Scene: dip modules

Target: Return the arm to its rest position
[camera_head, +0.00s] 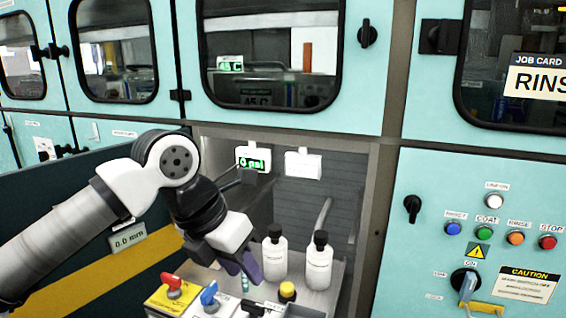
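My arm reaches in from the lower left, bent at a white and black joint. My gripper (241,268) hangs at its end, pointing down and to the right. It is just left of a white bottle (274,258) with a black cap, above the front of a grey shelf in an open bay. Its dark purple-grey fingertips are small and seen from the side, so I cannot tell whether they are open or shut. I see nothing clearly held in it.
A second white bottle (319,264) stands to the right. A red-handled valve (172,288), a blue-handled valve (209,297) and a yellow-capped item (287,291) are below. A green "0 psi" display (253,159) is behind. A button panel (490,230) is at right.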

